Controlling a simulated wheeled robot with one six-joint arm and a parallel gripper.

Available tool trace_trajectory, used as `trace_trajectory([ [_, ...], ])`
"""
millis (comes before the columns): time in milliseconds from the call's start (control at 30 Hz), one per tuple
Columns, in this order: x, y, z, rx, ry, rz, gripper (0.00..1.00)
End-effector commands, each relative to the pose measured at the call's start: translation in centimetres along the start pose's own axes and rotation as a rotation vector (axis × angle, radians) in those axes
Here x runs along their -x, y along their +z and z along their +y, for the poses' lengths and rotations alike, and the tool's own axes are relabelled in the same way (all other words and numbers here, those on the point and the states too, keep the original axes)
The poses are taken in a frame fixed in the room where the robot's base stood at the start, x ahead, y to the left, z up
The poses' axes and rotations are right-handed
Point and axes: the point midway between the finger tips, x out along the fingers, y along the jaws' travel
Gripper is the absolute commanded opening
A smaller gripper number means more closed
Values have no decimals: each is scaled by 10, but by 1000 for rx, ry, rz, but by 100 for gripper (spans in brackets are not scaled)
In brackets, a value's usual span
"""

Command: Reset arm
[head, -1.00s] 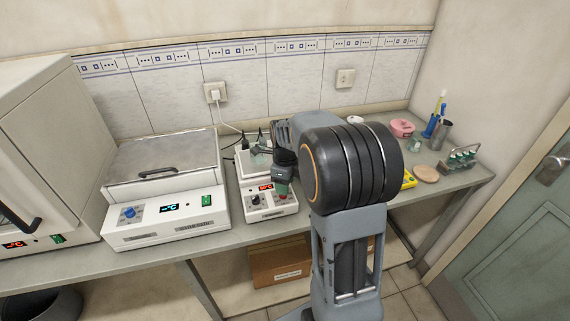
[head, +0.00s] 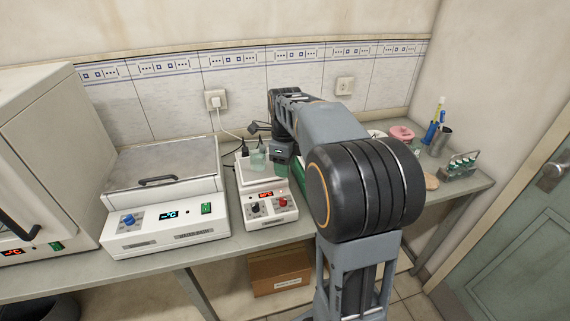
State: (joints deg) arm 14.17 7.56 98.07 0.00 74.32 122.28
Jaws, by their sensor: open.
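My arm reaches over the bench in the head view, its large dark joint in front and its forearm running back towards the wall. My gripper (head: 281,157) is at the far end, small and partly hidden by my own arm. It is open, beside and to the right of a small clear beaker (head: 257,160). The beaker stands on the white hotplate device (head: 267,204) with a red display and knobs. I see nothing held in the gripper, though its fingertips are hard to make out.
A white water bath (head: 165,230) with a metal lid stands left of the hotplate. A rack of vials (head: 461,166), a pink item (head: 401,134) and a metal cup (head: 440,140) stand at the right. A wall socket with plug (head: 215,99) is behind. A cardboard box (head: 280,272) sits below the bench.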

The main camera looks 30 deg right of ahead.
Motion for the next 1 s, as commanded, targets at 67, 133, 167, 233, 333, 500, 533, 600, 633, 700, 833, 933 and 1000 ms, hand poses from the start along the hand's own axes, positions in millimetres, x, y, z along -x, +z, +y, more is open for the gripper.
trace_trajectory([
  [67, 0, 0, 0, 0, 0, 0, 47],
  [133, 0, 0, 0, 0, 0, 0, 47],
  [167, 0, 0, 0, 0, 0, 0, 47],
  [233, 0, 0, 0, 0, 0, 0, 47],
  [333, 0, 0, 0, 21, 0, 0, 47],
  [500, -4, 2, -3, 311, -22, -10, 47],
  [533, -8, 2, -2, 392, -23, -9, 47],
  [600, -20, -2, 2, 603, -22, -6, 47],
  [633, -24, -3, 6, 700, -24, -6, 47],
  [700, -30, -7, 18, 936, -39, -5, 47],
  [833, -37, -14, 49, 1386, -85, 6, 47],
  [933, -41, -20, 78, 1722, -134, 29, 47],
  [1000, -44, -26, 101, 1943, -173, 53, 47],
])
